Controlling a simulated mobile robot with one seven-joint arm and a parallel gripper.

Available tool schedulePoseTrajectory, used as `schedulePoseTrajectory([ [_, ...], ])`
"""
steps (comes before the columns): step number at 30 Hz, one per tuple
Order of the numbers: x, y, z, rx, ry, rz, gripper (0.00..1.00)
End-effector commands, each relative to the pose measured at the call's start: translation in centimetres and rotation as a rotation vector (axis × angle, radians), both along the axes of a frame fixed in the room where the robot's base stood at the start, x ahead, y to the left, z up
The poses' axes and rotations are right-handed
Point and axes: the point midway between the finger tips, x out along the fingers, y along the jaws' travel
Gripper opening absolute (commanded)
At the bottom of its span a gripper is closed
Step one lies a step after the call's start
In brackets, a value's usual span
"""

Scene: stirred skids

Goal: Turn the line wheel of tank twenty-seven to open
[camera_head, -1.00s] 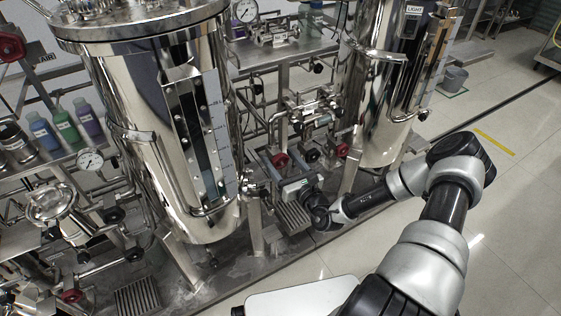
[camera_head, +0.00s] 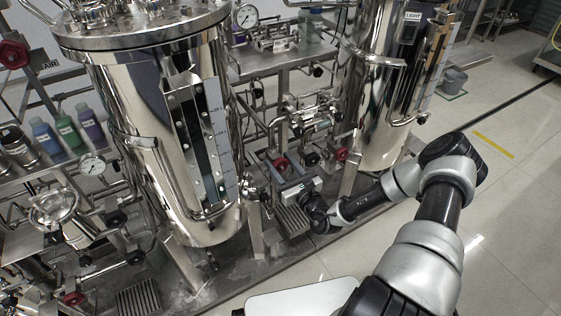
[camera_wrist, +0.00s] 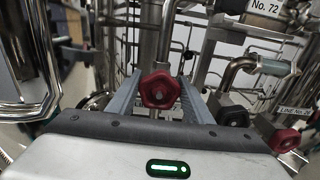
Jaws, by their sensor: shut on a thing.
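A dark red hand wheel (camera_wrist: 161,90) sits in the middle of the wrist view, between the two grey fingers of my gripper (camera_wrist: 158,92), which is shut on it. In the head view this wheel (camera_head: 280,162) shows low on the pipework between the two steel tanks, with my gripper (camera_head: 284,172) reaching in from the lower right. A second red wheel (camera_wrist: 285,140) is at the right of the wrist view, near a label reading "LINE No. 2", its last part cut off. The number of the held wheel's line cannot be read.
A black knob (camera_wrist: 233,117) is close to the right of my gripper. A large steel tank (camera_head: 160,130) stands left of it and another (camera_head: 375,100) behind right. A "No. 72" label (camera_wrist: 265,8) hangs above. Open floor (camera_head: 500,220) lies to the right.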

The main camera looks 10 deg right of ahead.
Motion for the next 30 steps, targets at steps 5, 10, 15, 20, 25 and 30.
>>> schedulePoseTrajectory([
  [5, -0.07, 0.22, 0.51, -0.125, -0.037, 0.003, 0.24],
  [10, -0.12, 0.31, 0.4, -0.275, -0.085, 0.003, 0.24],
  [15, -0.15, 0.43, 0.29, -0.429, -0.137, 0.002, 0.24],
  [20, -0.18, 0.5, 0.16, -0.573, -0.184, 0.002, 0.24],
  [25, -0.21, 0.56, 0.0, -0.726, -0.233, 0.002, 0.24],
  [30, -0.22, 0.61, -0.11, -0.879, -0.284, 0.002, 0.24],
])
